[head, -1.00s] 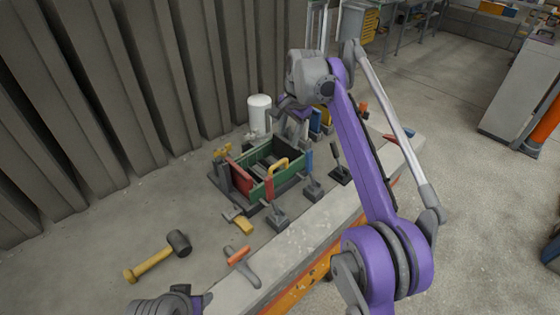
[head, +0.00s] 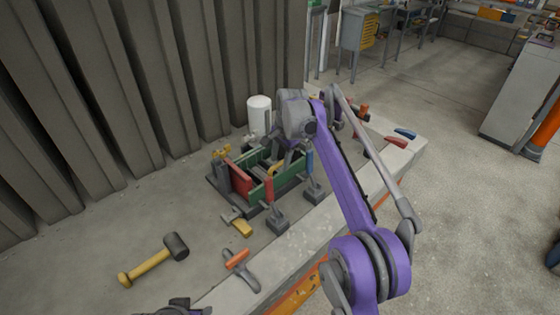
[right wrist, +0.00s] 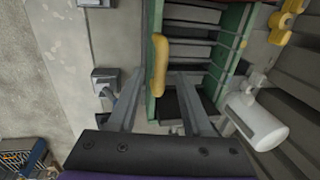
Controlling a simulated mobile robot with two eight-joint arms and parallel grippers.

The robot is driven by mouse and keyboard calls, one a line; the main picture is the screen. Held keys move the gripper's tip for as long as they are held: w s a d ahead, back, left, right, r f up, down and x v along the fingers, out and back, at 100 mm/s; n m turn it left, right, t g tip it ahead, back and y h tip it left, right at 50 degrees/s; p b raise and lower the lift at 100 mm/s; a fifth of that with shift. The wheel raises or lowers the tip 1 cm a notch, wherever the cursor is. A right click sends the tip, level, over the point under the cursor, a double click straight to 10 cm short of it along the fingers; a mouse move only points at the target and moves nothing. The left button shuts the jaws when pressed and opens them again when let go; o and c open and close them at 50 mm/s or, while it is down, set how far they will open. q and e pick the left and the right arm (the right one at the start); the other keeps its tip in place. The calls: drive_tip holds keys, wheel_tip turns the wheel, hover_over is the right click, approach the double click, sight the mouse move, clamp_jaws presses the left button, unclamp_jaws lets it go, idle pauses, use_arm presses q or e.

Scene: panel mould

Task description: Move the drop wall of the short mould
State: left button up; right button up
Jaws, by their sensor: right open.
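The short mould (head: 216,184) stands on the concrete slab in the head view, with green long walls and a red end panel (head: 240,181). Its near green wall (head: 288,181) carries a yellow handle, which shows best in the right wrist view (right wrist: 160,62). My right gripper (right wrist: 158,80) is open above the mould. Its two fingers lie on either side of the handle in the wrist picture; contact cannot be told. In the head view my arm hides part of the mould's far right end. My left gripper (head: 184,309) is only partly in view at the bottom edge.
A white cylinder (head: 259,115) stands behind the mould. Grey clamp blocks (head: 277,221) stand along its near side. A mallet (head: 155,261), a small yellow-handled tool (head: 240,225) and an orange-handled trowel (head: 241,268) lie in front. Corrugated wall (head: 120,90) bounds the left.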

clamp_jaws()
idle(0.3)
idle(1.2)
